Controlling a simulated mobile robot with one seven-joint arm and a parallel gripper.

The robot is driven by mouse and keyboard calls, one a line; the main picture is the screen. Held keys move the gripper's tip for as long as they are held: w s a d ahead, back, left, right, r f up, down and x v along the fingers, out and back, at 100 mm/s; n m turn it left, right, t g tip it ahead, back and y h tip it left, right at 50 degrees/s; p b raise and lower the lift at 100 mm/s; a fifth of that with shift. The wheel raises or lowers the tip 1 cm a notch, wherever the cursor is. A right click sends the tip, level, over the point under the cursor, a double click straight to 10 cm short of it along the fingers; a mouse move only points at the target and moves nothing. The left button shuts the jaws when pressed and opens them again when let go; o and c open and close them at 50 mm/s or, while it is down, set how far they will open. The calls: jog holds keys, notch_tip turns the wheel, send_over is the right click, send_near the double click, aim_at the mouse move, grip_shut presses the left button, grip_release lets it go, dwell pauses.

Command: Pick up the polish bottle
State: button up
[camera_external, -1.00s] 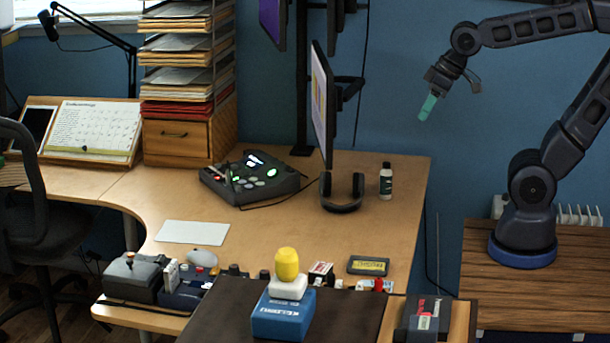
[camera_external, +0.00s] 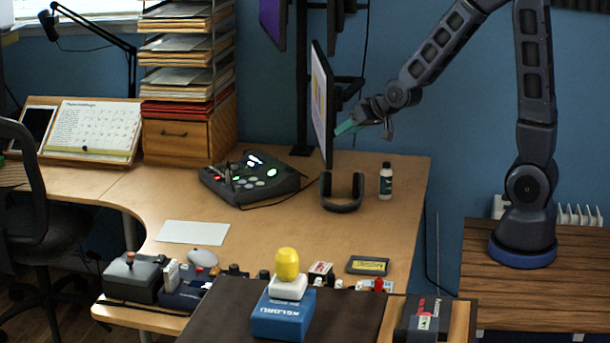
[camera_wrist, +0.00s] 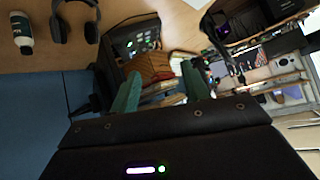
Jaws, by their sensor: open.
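In the wrist view a bottle (camera_wrist: 21,33) shows at the upper left, outside the space between my fingers. My gripper (camera_external: 346,127) has teal fingers and is in the air above and left of the bottle, by the monitor's right side. In the wrist view my gripper (camera_wrist: 161,90) has its two teal fingers apart, with nothing held between them.
The monitor (camera_external: 322,105) stands close to my gripper. The black headphones (camera_external: 342,192) are on the desk left of the bottle, and also show in the wrist view (camera_wrist: 75,22). A control console (camera_external: 252,178) lies further left. The desk in front of the bottle is clear.

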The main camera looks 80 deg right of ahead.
jog(key=w+d+f+m+h, duration=0.2)
jog(key=d+f+h, duration=0.1)
jog(key=d+f, duration=0.45)
jog(key=m+g+h, duration=0.1)
jog(key=m+h, duration=0.2)
jog(key=h, duration=0.6)
send_near(382, 167)
jog(key=x, duration=0.6)
jog(key=shift+f, duration=0.15)
jog(key=shift+x, duration=2.65)
jog(key=shift+r, duration=0.2)
grip_shut()
